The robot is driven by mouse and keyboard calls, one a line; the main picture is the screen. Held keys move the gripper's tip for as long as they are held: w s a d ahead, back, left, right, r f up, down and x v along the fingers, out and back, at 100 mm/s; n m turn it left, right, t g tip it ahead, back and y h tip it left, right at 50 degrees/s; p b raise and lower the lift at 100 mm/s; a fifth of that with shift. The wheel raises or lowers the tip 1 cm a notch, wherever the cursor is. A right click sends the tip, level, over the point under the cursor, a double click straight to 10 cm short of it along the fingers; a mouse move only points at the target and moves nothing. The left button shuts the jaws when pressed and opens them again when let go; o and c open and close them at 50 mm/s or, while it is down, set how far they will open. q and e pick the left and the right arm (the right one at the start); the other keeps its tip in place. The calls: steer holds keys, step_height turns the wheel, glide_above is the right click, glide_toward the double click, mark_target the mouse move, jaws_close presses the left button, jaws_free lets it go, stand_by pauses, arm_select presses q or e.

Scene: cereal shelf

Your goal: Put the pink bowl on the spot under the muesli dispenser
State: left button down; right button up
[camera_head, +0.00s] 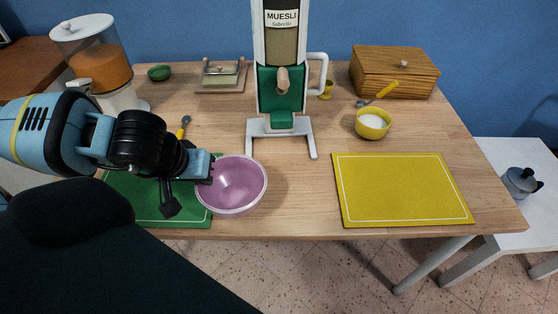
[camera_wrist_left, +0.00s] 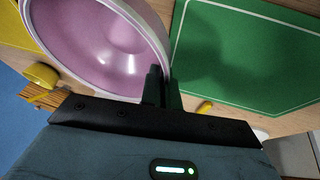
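The pink bowl (camera_head: 236,182) is at the front of the table, overlapping the right edge of the green mat. My left gripper (camera_head: 207,175) is at the bowl's left rim. In the left wrist view its two fingers (camera_wrist_left: 163,88) are close together with the rim of the bowl (camera_wrist_left: 95,40) between them, so it is shut on the rim. Whether the bowl touches the table is hard to tell. The muesli dispenser (camera_head: 281,85) stands behind and to the right, with an empty spot (camera_head: 282,146) between its grey feet. My right gripper is not in view.
The yellow mat (camera_head: 403,190) lies empty at the right; the green mat (camera_head: 180,217) is at the left. A small yellow bowl with white contents (camera_head: 372,123) and a wooden bread box (camera_head: 394,72) stand behind. An orange-filled dispenser (camera_head: 100,65) is at the back left.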

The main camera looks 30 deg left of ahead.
arm_select(q)
steer(key=shift+w+r, duration=0.15)
steer(key=shift+w, duration=0.1)
steer(key=w+p, duration=0.2)
steer(key=w, duration=1.4)
steer(key=shift+w+a, duration=0.1)
steer(key=shift+a, duration=0.05)
steer(key=shift+w, duration=0.35)
steer(key=shift+w, duration=0.3)
step_height(320, 180, down, 4)
steer(key=shift+r, duration=0.15)
